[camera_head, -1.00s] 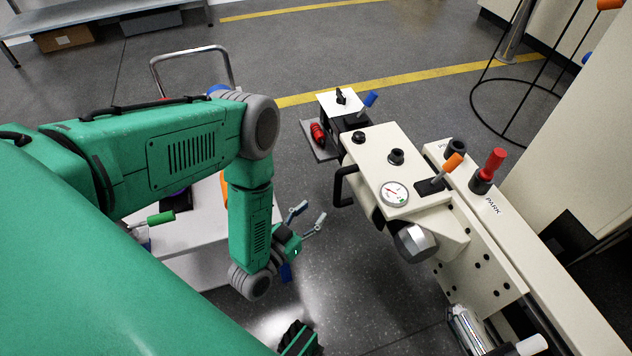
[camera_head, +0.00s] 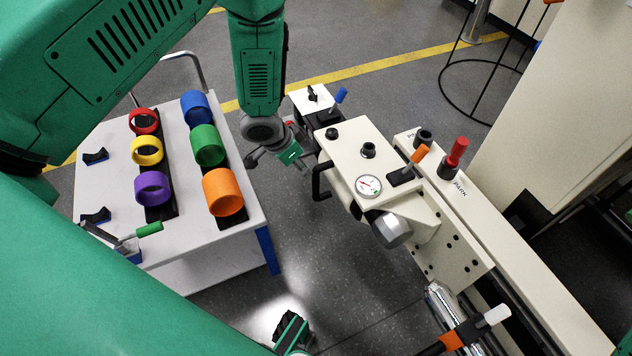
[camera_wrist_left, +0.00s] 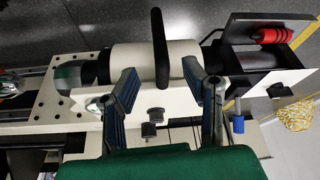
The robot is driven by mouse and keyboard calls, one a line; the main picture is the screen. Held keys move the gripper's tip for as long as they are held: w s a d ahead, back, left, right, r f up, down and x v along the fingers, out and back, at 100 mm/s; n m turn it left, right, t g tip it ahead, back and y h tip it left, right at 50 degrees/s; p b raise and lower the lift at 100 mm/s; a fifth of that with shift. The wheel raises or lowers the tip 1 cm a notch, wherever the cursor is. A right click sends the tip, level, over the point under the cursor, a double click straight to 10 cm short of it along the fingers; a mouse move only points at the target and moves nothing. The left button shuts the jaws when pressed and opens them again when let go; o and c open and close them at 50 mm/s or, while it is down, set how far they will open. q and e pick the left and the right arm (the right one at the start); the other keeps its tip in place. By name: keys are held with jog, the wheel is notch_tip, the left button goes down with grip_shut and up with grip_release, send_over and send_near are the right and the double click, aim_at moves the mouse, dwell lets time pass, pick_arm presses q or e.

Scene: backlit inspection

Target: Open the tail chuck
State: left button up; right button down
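The cream tailstock housing (camera_head: 345,160) carries a round gauge (camera_head: 368,186), black knobs, an orange-handled lever (camera_head: 415,160) and a blue-handled lever (camera_head: 340,96). A silver cylindrical piece (camera_head: 392,230), possibly the tail chuck, sticks out of its near end; no jaws can be made out. A black bar handle (camera_head: 320,180) is on its left side. My left gripper (camera_head: 284,148) hangs left of the housing, near this handle. In the left wrist view its fingers (camera_wrist_left: 167,90) are spread and empty, with the handle (camera_wrist_left: 160,48) beyond the gap; contact is not visible.
A white cart (camera_head: 190,240) with coloured rings stands left. A red-handled lever (camera_head: 455,155) marked PARK rises on the rail at right. A silver cylinder (camera_head: 440,300) lies near the rail. A red roll (camera_wrist_left: 270,36) shows in the wrist view. Floor between cart and machine is clear.

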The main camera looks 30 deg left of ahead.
aim_at(316, 183)
pick_arm(q)
jog(key=b+x, duration=0.5)
jog(key=x, duration=0.8)
jog(key=shift+d+f, duration=0.1)
jog(key=shift+f, duration=0.05)
grip_shut()
jog(key=shift+w, duration=0.1)
